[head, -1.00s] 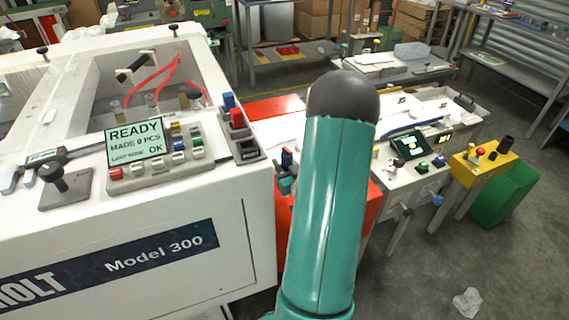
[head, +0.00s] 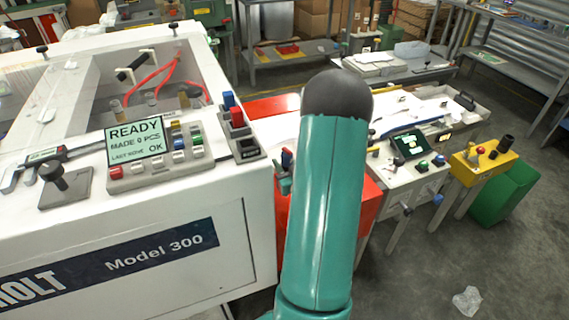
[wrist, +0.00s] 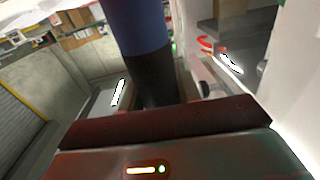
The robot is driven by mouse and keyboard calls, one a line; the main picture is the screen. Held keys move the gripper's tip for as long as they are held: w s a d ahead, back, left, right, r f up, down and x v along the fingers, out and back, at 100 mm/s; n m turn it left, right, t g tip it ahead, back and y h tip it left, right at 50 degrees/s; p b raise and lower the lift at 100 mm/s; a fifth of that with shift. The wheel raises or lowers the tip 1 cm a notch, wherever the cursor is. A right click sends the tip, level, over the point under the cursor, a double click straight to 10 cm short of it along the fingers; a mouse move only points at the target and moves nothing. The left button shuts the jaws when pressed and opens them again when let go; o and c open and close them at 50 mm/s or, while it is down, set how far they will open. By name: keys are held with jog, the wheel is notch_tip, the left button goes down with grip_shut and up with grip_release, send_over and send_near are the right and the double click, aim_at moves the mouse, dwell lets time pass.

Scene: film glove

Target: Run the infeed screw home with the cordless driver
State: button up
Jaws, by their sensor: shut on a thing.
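My gripper (head: 285,184) shows only in part in the head view, left of my teal arm link and beside the white machine's right side. It is shut on a blue-and-black thing (wrist: 139,28), which I take to be the cordless driver. In the wrist view this thing stands upright as a thick blue cylinder with a black lower part, cut off by the top edge. A dark red-brown body with a small lit bar fills the bottom of that view and hides the fingertips. I cannot make out the infeed screw or the driver's tip in either view.
The white Model 300 machine (head: 120,265) fills the left. Its display (head: 138,141) reads READY, MADE 0 PCS. A holder with blue and red parts (head: 245,150) stands at its right edge. A yellow control box (head: 480,170) and green box (head: 505,193) stand right. The right foreground floor is mostly clear.

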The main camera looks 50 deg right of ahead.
aim_at(285, 150)
jog(key=shift+f, duration=0.15)
dwell(0.4)
jog(key=shift+r, duration=3.05)
